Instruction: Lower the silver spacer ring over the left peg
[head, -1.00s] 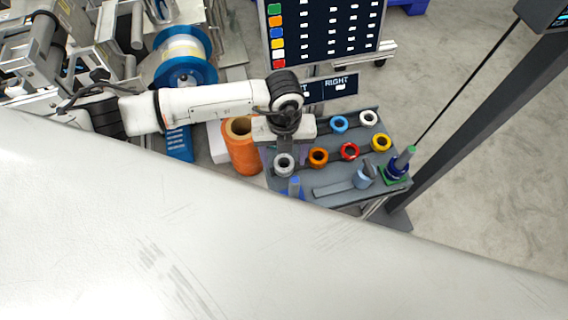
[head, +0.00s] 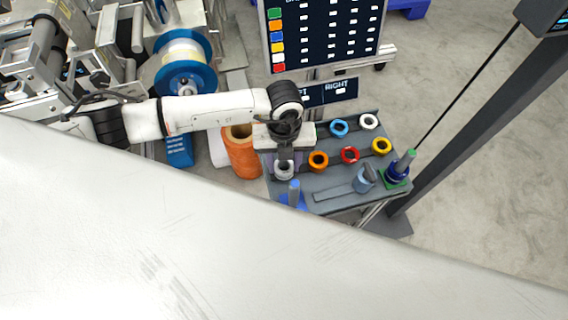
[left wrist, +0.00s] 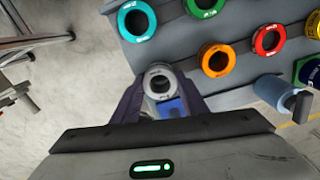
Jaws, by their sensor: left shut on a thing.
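The silver spacer ring (head: 284,173) is held at the tips of my left gripper (head: 284,163). In the left wrist view the ring (left wrist: 158,78) sits between the two fingers (left wrist: 158,90), which are shut on it. The left peg (head: 294,190) is blue, upright on a blue base at the tray's near left corner. In the head view the ring is just behind and left of the peg, not around it. In the left wrist view a blue part (left wrist: 172,108) shows beside the ring, partly hidden by the gripper. My right gripper is not in view.
The grey tray (head: 328,182) holds orange (head: 318,160), red (head: 350,155), yellow (head: 381,146), blue (head: 339,127) and white (head: 369,121) rings. A grey-blue handled piece (head: 364,180) stands near the green-based right peg (head: 400,166). An orange spool (head: 243,155) stands left of the tray.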

